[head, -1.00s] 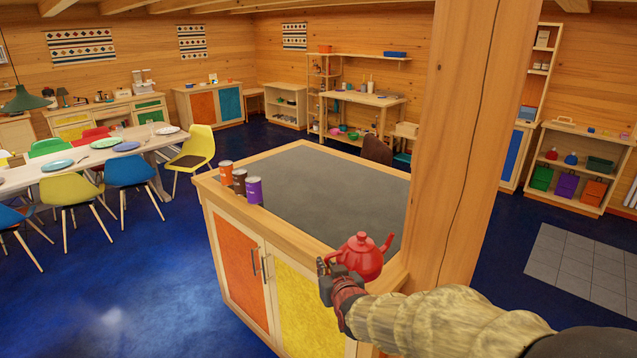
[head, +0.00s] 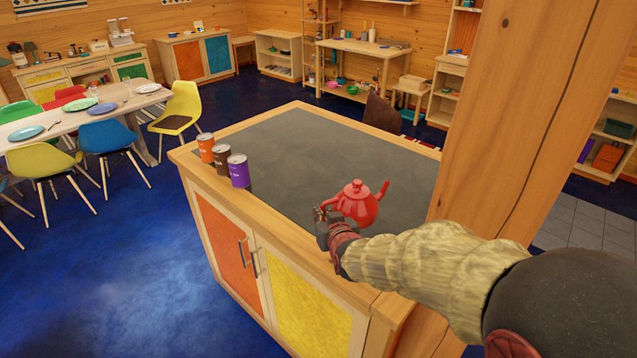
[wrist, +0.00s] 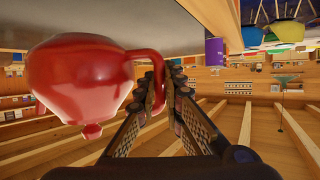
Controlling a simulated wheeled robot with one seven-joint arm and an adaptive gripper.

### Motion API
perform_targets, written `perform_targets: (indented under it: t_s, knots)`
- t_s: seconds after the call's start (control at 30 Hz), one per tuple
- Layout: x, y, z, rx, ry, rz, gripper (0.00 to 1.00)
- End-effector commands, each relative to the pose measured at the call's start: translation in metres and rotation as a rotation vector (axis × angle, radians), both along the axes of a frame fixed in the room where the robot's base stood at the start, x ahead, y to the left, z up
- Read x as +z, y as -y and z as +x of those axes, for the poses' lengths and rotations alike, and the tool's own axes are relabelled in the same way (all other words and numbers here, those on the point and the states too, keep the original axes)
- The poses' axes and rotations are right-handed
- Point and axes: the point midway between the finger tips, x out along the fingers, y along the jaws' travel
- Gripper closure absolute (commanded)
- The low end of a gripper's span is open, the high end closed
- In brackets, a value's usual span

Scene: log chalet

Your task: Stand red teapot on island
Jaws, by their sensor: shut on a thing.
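The red teapot (head: 358,203) is upright in the head view, over the near right part of the island's dark grey top (head: 310,150). My gripper (head: 324,215) is at its left side, shut on the handle. In the wrist view the picture is turned over: the teapot (wrist: 80,80) hangs with its lid knob downward, and its handle runs between the fingers of my gripper (wrist: 165,75). I cannot tell whether the teapot's base touches the top or is a little above it.
An orange can (head: 206,148), a brown can (head: 220,158) and a purple can (head: 239,170) stand along the island's left edge. A thick wooden post (head: 500,150) rises at the island's right, close to my arm. The middle of the top is clear.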

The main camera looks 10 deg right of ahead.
Motion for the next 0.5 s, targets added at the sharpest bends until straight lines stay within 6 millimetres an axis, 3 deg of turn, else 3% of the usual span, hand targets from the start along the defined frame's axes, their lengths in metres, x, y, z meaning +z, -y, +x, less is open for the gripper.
perform_targets:
  t_s: [0.2,0.5]
  knots:
    - [-0.039,0.0,0.0,0.002,-0.003,-0.002,1.0]
    - [-0.06,0.0,0.0,0.002,-0.001,-0.002,1.0]
